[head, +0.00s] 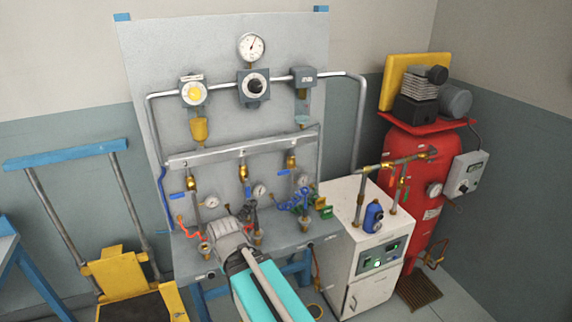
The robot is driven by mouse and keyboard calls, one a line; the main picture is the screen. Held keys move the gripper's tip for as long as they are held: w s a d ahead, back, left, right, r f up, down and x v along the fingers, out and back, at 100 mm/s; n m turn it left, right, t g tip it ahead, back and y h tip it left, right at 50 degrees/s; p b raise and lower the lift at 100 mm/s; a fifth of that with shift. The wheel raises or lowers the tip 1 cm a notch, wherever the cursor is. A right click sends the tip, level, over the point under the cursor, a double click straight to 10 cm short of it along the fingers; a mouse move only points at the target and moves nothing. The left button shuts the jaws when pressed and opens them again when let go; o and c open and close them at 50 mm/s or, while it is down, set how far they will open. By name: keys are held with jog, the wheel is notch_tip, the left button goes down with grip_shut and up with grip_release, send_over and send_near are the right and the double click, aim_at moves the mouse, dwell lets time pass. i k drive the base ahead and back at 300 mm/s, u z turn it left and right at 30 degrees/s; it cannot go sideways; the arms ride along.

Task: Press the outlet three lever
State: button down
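A grey wall panel (222,60) carries three outlet lines with brass fittings, dropping from a horizontal bar. No outlet number can be read, so I cannot tell for certain which one is outlet three. The rightmost line has a brass fitting (291,162) with a small blue piece (283,172) beside it, possibly its lever. Lower right on the bench are blue and green valve parts (302,200). My gripper (247,212) is in front of the lower middle of the panel, left of these blue parts. Its fingers are small and dark, and their opening cannot be made out.
Gauges and regulators (252,85) line the panel top. A white cabinet (362,250) and a red tank (415,190) stand right of the bench (188,262). A yellow cart (118,275) is at left. My arm covers part of the bench front.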

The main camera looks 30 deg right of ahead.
aim_at(284, 173)
jog(key=z, duration=1.25)
jog(key=k, duration=0.4)
jog(key=u, duration=0.4)
jog(key=i, duration=0.45)
jog(key=u, duration=0.05)
